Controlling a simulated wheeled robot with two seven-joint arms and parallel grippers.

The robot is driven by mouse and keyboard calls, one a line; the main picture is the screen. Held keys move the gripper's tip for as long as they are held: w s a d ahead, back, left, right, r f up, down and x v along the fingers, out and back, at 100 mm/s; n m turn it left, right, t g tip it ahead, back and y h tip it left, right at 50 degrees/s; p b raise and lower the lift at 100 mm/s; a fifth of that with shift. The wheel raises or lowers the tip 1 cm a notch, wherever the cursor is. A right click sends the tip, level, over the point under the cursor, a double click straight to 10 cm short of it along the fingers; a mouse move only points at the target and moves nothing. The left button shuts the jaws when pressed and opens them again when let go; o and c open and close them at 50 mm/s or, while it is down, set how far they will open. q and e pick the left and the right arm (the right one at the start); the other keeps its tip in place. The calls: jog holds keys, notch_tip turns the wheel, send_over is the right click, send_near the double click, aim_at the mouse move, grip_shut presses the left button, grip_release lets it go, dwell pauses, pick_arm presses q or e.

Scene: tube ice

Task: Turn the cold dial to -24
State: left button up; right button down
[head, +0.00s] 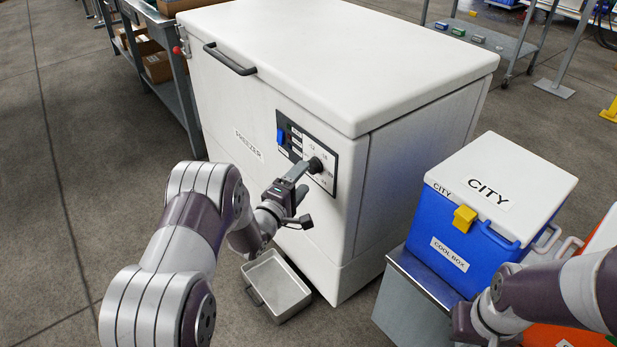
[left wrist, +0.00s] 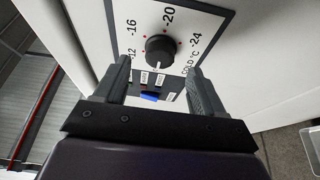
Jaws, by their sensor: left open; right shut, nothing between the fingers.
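The cold dial (left wrist: 160,50) is a round black knob on the freezer's panel, with -12, -16, -20 and -24 printed around it. A pale mark shows at the knob's lower edge, away from the -24 at its right. In the head view the dial (head: 316,165) is partly covered by my left gripper (head: 303,170). My left gripper is open, its fingers (left wrist: 160,80) on either side of the knob in the left wrist view; I cannot tell whether they touch it. My right gripper (head: 463,322) is shut and empty at lower right, partly hidden.
The white freezer (head: 270,190) has a blue switch (head: 280,137) on its panel. A metal tray (head: 280,309) lies on the floor below. A blue cool box (head: 452,232) stands on a metal stand (head: 407,310) to the right. A shelf rack (head: 180,88) stands behind left.

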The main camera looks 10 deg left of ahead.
aim_at(311, 170)
pick_arm(q)
jog(key=x, duration=0.3)
jog(key=shift+w+f+b, duration=0.1)
jog(key=shift+w+b, duration=0.25)
jog(key=shift+b, duration=0.05)
jog(key=shift+w+d, duration=0.1)
jog(key=c, duration=1)
jog(key=shift+c, duration=0.2)
